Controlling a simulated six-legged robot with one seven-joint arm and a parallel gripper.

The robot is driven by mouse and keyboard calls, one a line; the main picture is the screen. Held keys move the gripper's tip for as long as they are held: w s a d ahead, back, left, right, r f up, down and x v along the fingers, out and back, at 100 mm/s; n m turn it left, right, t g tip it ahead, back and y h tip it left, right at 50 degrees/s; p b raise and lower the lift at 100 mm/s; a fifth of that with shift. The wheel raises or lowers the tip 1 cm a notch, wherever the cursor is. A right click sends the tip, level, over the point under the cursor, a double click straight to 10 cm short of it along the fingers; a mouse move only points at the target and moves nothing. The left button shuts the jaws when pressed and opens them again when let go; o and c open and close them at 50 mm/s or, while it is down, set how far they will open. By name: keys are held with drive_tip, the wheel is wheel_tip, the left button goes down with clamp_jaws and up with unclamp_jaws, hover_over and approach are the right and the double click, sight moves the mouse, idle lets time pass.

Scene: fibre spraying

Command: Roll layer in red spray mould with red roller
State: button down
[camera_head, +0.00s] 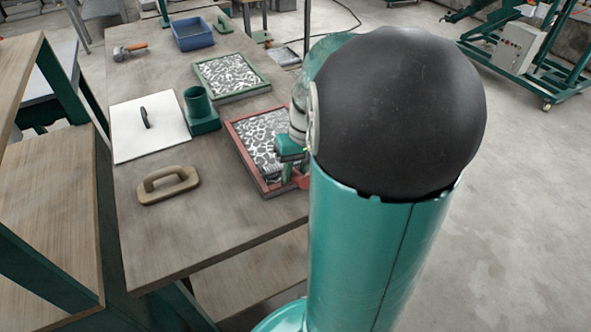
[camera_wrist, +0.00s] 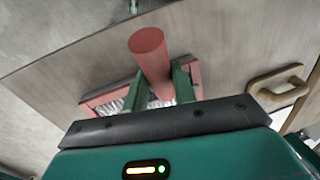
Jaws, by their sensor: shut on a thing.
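The red spray mould (camera_head: 236,137) lies on the table with a black-and-white patterned layer (camera_head: 262,135) inside. It shows partly in the wrist view (camera_wrist: 97,101), behind my fingers. My gripper (camera_head: 289,172) is over the mould's near right part. In the wrist view, its two green fingers (camera_wrist: 160,82) are shut on the red handle of the red roller (camera_wrist: 148,45). A bit of red (camera_head: 304,181) shows beside the fingers in the head view. The roller's working end is hidden, so I cannot tell whether it touches the layer. My arm hides the mould's right side.
A green-framed mould (camera_head: 231,92) with a similar layer lies behind. A green holder (camera_head: 201,113), a white board (camera_head: 130,140) and a tan float (camera_head: 168,186) are to the left. A blue bin (camera_head: 192,36) is at the back. The table's front left is clear.

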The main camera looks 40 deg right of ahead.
drive_tip(key=shift+f, duration=0.15)
drive_tip(key=shift+w+d, duration=0.35)
drive_tip(key=shift+w, duration=0.95)
drive_tip(key=shift+w+d, duration=0.3)
drive_tip(key=shift+w, duration=0.95)
drive_tip(key=shift+w+d, duration=0.35)
drive_tip(key=shift+w, duration=0.95)
drive_tip(key=shift+w+d, duration=0.2)
drive_tip(key=shift+w, duration=0.55)
drive_tip(key=shift+w+d, duration=0.15)
drive_tip(key=shift+w, duration=0.55)
drive_tip(key=shift+w+d, duration=0.2)
drive_tip(key=shift+w, duration=0.55)
drive_tip(key=shift+w+d, duration=0.45)
drive_tip(key=shift+w, duration=1.35)
drive_tip(key=shift+w+d, duration=0.5)
drive_tip(key=shift+w, duration=1.3)
drive_tip(key=shift+w+d, duration=0.45)
drive_tip(key=shift+w, duration=1.35)
drive_tip(key=shift+s+a, duration=1)
drive_tip(key=shift+s, duration=2.8)
drive_tip(key=shift+s+a, duration=0.95)
drive_tip(key=shift+s, duration=2.9)
drive_tip(key=shift+s+a, duration=1)
drive_tip(key=shift+s, duration=2.8)
